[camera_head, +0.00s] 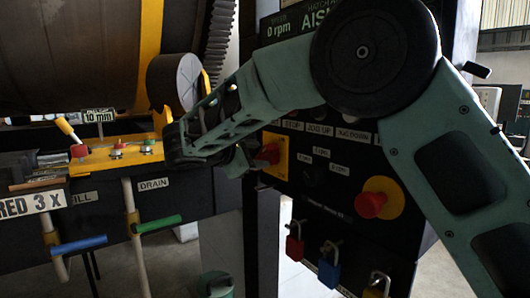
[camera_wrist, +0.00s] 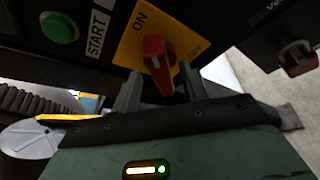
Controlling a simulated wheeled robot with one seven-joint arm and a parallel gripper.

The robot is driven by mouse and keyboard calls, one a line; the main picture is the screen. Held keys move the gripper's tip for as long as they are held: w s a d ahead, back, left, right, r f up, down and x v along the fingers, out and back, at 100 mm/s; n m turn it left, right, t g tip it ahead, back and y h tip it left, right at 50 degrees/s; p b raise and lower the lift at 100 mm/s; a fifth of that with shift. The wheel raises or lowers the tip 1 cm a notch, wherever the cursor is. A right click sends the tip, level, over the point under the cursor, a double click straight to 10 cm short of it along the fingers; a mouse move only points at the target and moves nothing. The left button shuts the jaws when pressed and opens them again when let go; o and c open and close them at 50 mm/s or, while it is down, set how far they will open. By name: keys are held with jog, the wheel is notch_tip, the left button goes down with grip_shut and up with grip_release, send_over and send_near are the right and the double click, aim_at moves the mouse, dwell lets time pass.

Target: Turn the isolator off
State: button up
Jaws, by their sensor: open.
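The isolator is a red rotary handle (camera_wrist: 157,62) on a yellow plate (camera_wrist: 128,48) marked ON. In the wrist view the handle runs nearly up and down the picture, with its lower end between my fingers. My gripper (camera_wrist: 160,73) is open, one finger on each side of the handle; I cannot tell whether either touches it. In the head view the red handle (camera_head: 268,153) shows on its yellow plate (camera_head: 279,146), partly hidden by my gripper (camera_head: 248,163), which reaches it from the left.
A green START button (camera_wrist: 60,27) is beside the plate. On the panel, a red stop knob (camera_head: 370,204) sits right of the isolator. Red (camera_head: 294,245) and blue (camera_head: 329,270) padlocks hang below. Levers with blue (camera_head: 79,244) and green (camera_head: 156,224) grips stand at left.

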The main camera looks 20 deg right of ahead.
aim_at(261, 155)
jog(key=shift+p+x, duration=0.3)
jog(key=shift+x, duration=1.65)
grip_shut()
